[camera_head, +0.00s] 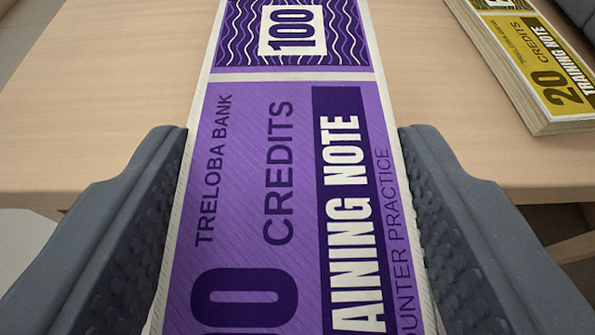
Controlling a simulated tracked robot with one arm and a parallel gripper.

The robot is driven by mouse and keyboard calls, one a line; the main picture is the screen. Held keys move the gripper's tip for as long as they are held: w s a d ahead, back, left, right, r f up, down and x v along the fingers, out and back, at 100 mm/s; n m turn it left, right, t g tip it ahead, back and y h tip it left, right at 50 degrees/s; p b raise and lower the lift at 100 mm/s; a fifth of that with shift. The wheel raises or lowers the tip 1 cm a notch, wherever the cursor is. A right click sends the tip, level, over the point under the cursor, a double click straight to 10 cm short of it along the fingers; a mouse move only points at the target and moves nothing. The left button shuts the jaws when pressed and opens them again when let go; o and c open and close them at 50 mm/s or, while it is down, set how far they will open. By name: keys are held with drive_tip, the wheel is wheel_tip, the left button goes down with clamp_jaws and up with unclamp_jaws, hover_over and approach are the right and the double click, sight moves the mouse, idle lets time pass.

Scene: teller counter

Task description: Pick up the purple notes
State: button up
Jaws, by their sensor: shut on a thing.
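The purple notes (295,180) run up the middle of the view, printed with "100", "TRELOBA BANK" and "TRAINING NOTE". My gripper (293,150) has one grey finger along each long side of them, and it is shut on the purple notes. Their near end runs out of the bottom of the picture and their far end out of the top. I cannot tell whether they touch the table beneath.
A stack of yellow 20-credit notes (535,65) lies on the wooden counter (110,90) at the upper right, apart from the purple notes. The counter's near edge crosses behind my fingers. The counter to the left is clear. A dark object (578,15) shows at the top right corner.

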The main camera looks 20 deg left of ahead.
drive_tip(key=s+b, duration=0.1)
drive_tip(key=b, duration=0.2)
drive_tip(key=shift+a+f, duration=0.1)
drive_tip(key=shift+a, duration=0.05)
drive_tip(key=shift+s+a+b, duration=0.15)
drive_tip(key=shift+s+b, duration=0.3)
drive_tip(key=shift+b, duration=0.5)
drive_tip(key=shift+r, duration=0.2)
